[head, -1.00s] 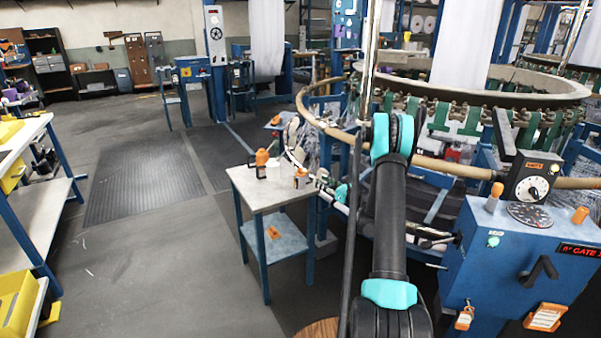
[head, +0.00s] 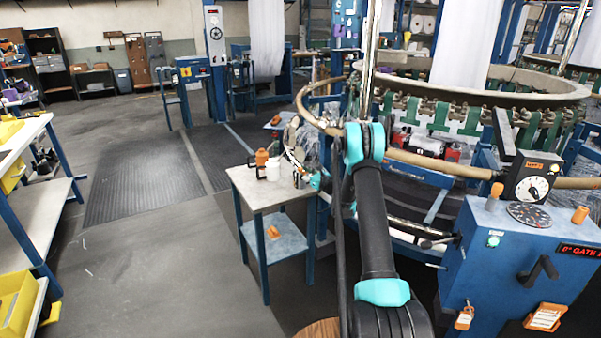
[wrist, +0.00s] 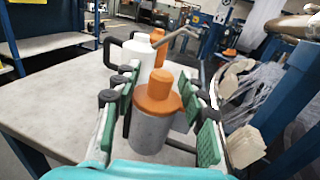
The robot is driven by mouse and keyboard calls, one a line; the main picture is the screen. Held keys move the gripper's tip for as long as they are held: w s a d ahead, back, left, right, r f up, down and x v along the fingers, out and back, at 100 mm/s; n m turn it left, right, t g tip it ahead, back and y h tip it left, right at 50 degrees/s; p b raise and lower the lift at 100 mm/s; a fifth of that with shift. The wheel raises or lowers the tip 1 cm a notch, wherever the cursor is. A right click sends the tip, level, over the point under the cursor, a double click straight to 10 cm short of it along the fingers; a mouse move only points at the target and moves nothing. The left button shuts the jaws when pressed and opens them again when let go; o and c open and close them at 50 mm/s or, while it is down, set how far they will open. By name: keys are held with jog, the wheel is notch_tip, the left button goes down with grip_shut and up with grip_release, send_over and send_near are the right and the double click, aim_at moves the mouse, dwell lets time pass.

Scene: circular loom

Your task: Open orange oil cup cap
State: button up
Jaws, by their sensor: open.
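The oil cup (wrist: 150,132) is a grey cylinder with an orange cap (wrist: 157,94) that has a raised knob on top. It stands upright on the small table, and the cap sits on it. My gripper (wrist: 163,88) is open, with its green-padded fingers on either side of the cap and upper cup. I cannot tell whether the pads touch it. In the head view my gripper (head: 297,165) is above the right part of the small table and largely covers the cup.
An orange oil can (head: 261,160) with a metal spout and a white container (head: 273,170) stand close behind the cup on the small table (head: 250,190). The loom's ring (head: 420,160) is close on the right. A blue control box (head: 500,250) stands at right.

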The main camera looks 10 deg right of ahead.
grip_shut()
